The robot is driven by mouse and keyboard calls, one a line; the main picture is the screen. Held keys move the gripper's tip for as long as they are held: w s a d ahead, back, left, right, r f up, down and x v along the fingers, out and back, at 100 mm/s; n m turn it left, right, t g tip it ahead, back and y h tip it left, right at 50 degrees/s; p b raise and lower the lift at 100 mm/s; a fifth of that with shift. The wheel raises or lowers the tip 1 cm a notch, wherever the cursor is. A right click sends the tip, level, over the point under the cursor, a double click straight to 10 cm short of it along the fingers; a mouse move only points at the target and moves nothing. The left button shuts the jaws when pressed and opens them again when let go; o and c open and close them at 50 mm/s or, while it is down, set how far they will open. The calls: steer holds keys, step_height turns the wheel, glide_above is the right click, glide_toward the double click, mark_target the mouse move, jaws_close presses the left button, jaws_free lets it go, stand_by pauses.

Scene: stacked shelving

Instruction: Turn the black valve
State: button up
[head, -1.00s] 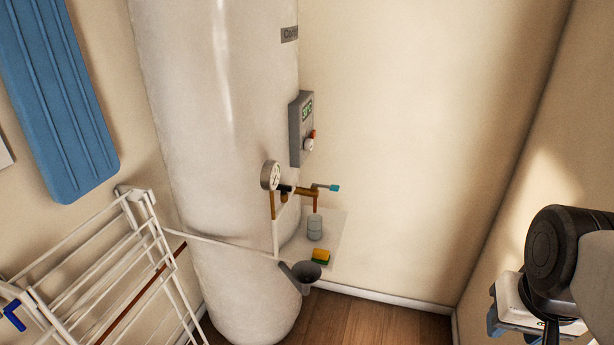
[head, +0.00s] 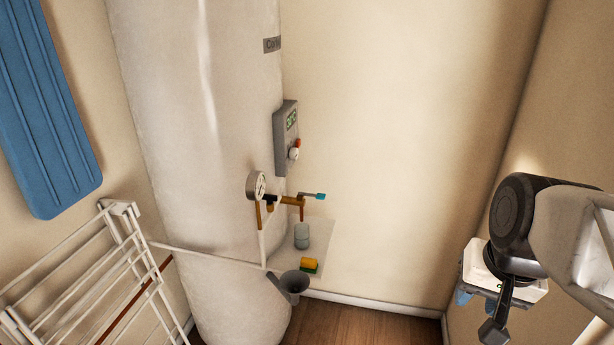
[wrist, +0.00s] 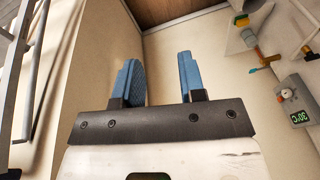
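A small black part (head: 270,199), which looks like the black valve, sits on the brass pipe beside the round gauge (head: 256,185) on the white tank. The same pipe carries a teal-tipped lever (head: 314,196) on its right.
A control box (head: 287,138) is mounted above the pipe. A grey funnel-like vessel (head: 294,286) hangs in front. A white drying rack (head: 75,270) stands left.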

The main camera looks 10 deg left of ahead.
steer(key=w+a+r+m+y, duration=0.2)
steer(key=w+a+m, duration=0.2)
steer(key=w+a, duration=0.5)
steer(key=m+g+y, duration=0.2)
steer(key=m+y, duration=0.4)
steer(key=m, duration=0.6)
glide_toward(269, 195)
steer(key=f, duration=0.1)
steer(key=shift+w+a, duration=0.2)
steer(key=shift+a, duration=0.15)
steer(key=shift+a+f, duration=0.1)
steer(key=shift+f, duration=0.1)
steer(key=shift+x, duration=3.7)
steer(key=shift+s+a, duration=0.1)
jaws_close()
